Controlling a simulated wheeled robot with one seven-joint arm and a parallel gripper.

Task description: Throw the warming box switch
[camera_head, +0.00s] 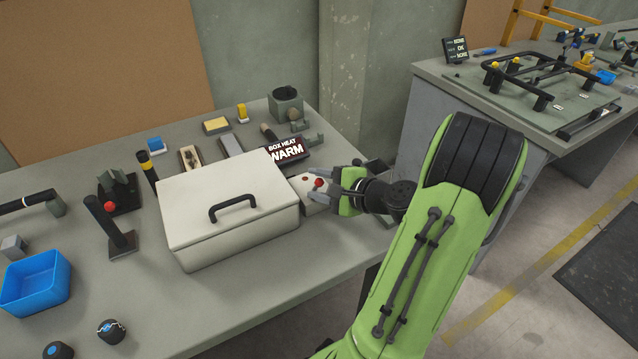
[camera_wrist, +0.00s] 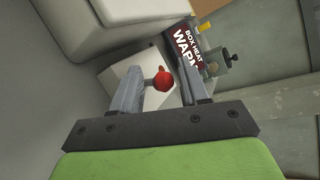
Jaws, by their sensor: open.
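The warming box (camera_head: 228,212) is a pale lidded box with a black handle on the workbench; its side shows in the wrist view (camera_wrist: 95,25). The switch is a red knob (camera_head: 319,184) on a small white housing (camera_head: 308,196) at the box's right side. A sign reading "BOX HEAT WARM" (camera_head: 286,151) stands behind it. My gripper (camera_head: 338,188) is at the right of the switch. In the wrist view the red knob (camera_wrist: 163,81) sits between my two open grey fingers, nearer the right one. I cannot tell whether either finger touches it.
A blue bin (camera_head: 36,283), a dark stand (camera_head: 112,232) and round parts lie left of the box. Small blocks, tools and a grey cup (camera_head: 286,104) stand behind it. The bench front is mostly clear. A second bench (camera_head: 520,90) holds a black frame.

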